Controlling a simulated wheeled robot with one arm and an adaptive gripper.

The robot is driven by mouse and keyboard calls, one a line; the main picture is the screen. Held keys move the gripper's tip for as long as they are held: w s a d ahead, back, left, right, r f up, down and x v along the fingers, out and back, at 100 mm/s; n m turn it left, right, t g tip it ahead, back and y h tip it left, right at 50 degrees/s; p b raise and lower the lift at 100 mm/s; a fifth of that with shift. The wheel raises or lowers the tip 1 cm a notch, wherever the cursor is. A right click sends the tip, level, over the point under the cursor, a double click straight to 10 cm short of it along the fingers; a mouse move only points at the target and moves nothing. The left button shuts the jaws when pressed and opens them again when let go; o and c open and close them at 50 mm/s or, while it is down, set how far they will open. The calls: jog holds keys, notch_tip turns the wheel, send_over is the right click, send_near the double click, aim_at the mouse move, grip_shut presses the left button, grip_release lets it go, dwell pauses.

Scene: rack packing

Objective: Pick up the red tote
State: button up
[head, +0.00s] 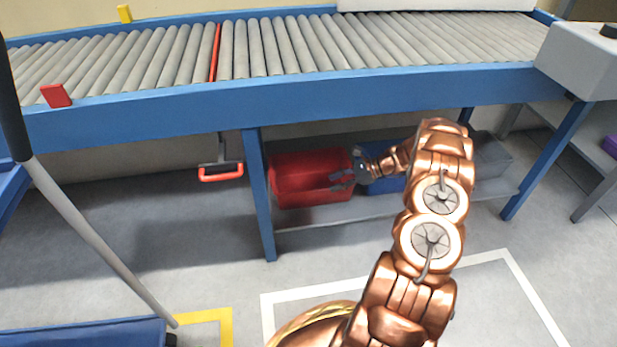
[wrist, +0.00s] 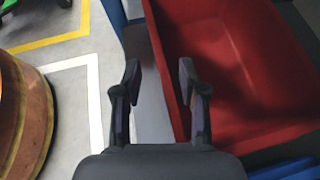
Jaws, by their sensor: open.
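The red tote (head: 300,170) sits on the low shelf under the roller conveyor in the head view, left of a blue tote. In the wrist view the red tote (wrist: 225,60) is open-topped and fills the right side, its inside looking empty where it shows. My gripper (head: 338,182) is open at the right end of the red tote. In the wrist view my gripper's fingers (wrist: 159,80) appear on either side of the tote's rim, one outside and one over the inside. I cannot tell how far below them the rim is, or whether they touch it.
A blue tote (head: 388,184) is close by, partly behind my arm, and a grey tote (head: 492,158) stands farther right. The conveyor's blue frame (head: 330,97) runs above the shelf (head: 315,216), with a leg (head: 260,195) at the left. Open floor lies in front.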

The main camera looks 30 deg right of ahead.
aim_at(317, 189)
jog(key=shift+b+x, duration=0.95)
jog(key=shift+x, duration=0.9)
jog(key=shift+b+x, duration=0.95)
jog(key=shift+x, duration=0.95)
jog(key=shift+r, duration=0.1)
jog(key=shift+c, duration=0.2)
grip_shut()
